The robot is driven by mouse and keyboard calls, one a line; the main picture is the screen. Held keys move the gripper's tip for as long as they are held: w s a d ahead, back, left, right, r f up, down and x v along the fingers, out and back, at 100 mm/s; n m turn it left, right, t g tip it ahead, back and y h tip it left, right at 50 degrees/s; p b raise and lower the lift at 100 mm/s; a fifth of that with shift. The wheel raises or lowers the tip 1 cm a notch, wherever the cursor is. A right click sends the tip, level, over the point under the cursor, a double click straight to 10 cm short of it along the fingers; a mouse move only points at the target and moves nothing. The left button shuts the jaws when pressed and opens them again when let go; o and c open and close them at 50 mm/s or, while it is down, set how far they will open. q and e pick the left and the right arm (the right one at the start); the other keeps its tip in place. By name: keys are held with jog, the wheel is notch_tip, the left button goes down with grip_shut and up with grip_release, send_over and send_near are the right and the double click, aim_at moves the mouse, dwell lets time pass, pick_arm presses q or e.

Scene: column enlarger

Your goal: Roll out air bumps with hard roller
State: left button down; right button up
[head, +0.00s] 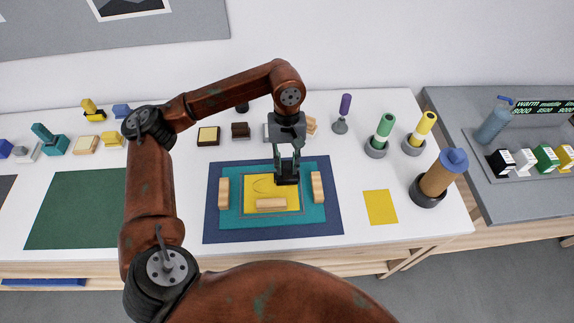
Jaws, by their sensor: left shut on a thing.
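My left gripper (287,160) points down over the upper right part of the layered work and is shut on a small dark thing (287,178), which looks like the hard roller; its shape is partly hidden by the fingers. I cannot tell whether it touches the sheet. The yellow sheet (260,188) lies on a teal sheet (233,217), which lies on a navy mat (216,231). A curved mark shows on the yellow sheet. Wooden blocks rest at its left (224,191), right (317,187) and front (271,204). My right gripper is not in view.
A green mat (75,210) lies at left, a loose yellow sheet (380,207) at right. Rolls in dark holders (378,147) and a large blue-capped roll (440,175) stand at right. Stamps and blocks line the back. A grey side table (470,140) holds bottles and boxes.

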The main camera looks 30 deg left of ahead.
pick_arm(q)
jog(key=shift+w+a+f+b, duration=0.1)
jog(key=shift+w+a+b, duration=0.25)
jog(key=shift+w, duration=0.2)
jog(key=shift+s+a, duration=0.35)
jog(key=shift+a, duration=0.15)
jog(key=shift+s+a+b, duration=0.3)
jog(key=shift+a, duration=0.2)
jog(key=shift+s+a, duration=0.3)
jog(key=shift+a, duration=0.25)
